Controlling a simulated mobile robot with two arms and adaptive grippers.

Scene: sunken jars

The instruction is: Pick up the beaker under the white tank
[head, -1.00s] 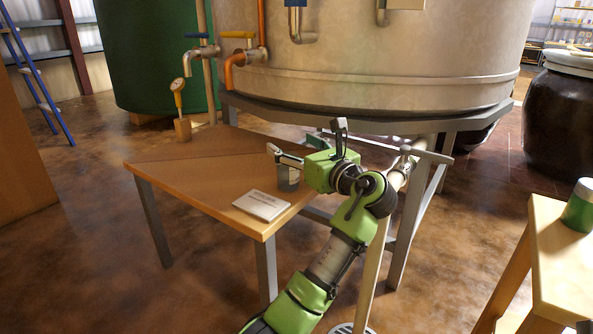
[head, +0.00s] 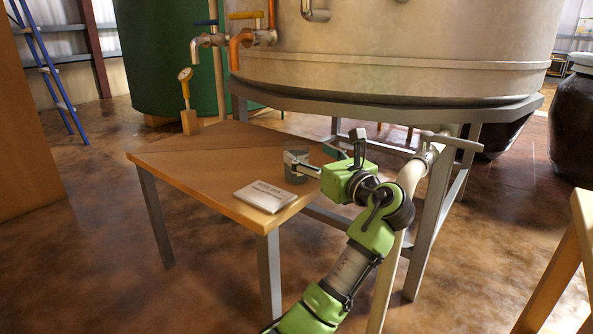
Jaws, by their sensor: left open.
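The beaker (head: 296,180) is a small grey cylinder standing upright on the wooden table, near its right edge. The white tank (head: 400,55) is the large cream vessel on a grey stand behind the table. My left gripper (head: 324,147) is open, with its fingers spread wide. One finger crosses in front of the beaker and hides its middle; whether it touches the beaker I cannot tell. The other finger points up, to the right of the beaker. My right gripper is not in view.
A white booklet (head: 265,196) lies on the wooden table (head: 190,163) in front of the beaker. A gauge on a wooden block (head: 189,121) stands at the back left. A white pipe (head: 397,215) and the tank's stand legs (head: 434,210) are close to my arm.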

